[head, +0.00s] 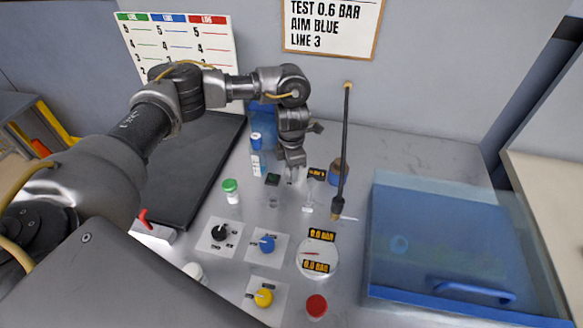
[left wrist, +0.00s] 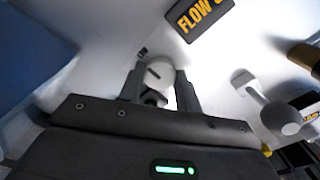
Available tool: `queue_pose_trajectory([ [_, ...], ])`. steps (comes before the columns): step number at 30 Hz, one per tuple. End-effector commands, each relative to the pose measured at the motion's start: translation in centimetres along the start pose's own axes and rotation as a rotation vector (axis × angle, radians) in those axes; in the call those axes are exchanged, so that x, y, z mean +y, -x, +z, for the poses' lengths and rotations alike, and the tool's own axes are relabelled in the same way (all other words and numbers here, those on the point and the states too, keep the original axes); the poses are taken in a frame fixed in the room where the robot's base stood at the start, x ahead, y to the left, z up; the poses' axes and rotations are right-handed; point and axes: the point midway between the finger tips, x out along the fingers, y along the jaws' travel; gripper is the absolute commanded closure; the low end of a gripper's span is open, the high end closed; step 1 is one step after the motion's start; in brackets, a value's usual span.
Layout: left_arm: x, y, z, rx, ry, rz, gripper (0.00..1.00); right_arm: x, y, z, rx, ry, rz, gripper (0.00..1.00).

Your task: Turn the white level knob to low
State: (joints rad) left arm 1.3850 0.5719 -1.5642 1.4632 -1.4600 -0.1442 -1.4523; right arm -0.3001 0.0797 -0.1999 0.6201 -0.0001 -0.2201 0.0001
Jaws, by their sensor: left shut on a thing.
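My left gripper (head: 293,172) reaches down from above at the back middle of the bench. In the left wrist view its two fingers (left wrist: 161,92) are shut on the white level knob (left wrist: 160,72), one on each side. The knob is a rounded white piece with a short dark mark on its top. In the head view the gripper mostly hides the knob, and I cannot read its setting. My right gripper is not in view.
A black and yellow flow display (head: 317,173) stands just right of the gripper. A blue clear-lidded bin (head: 460,245) fills the right.

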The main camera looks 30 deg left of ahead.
Motion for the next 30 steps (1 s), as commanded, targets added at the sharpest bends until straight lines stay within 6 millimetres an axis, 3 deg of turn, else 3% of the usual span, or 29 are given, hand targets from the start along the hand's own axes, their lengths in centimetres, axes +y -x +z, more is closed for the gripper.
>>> queue_pose_trajectory([
  [4, 0.1, 0.1, 0.1, -0.002, 0.000, 0.002, 0.89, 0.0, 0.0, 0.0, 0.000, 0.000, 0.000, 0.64],
  [5, 0.1, 0.1, 0.1, -0.002, 0.000, 0.002, 0.65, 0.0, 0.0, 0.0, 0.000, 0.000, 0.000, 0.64],
  [7, 0.1, 0.1, 0.1, -0.002, 0.000, 0.002, 0.57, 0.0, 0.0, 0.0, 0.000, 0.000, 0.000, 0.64],
  [17, 0.1, 0.5, 0.1, -0.002, -0.002, 0.002, 0.57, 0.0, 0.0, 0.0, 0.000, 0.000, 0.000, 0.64],
  [30, 0.1, 8.1, 0.1, -0.003, -0.001, 0.005, 0.57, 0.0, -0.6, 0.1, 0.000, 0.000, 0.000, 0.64],
])
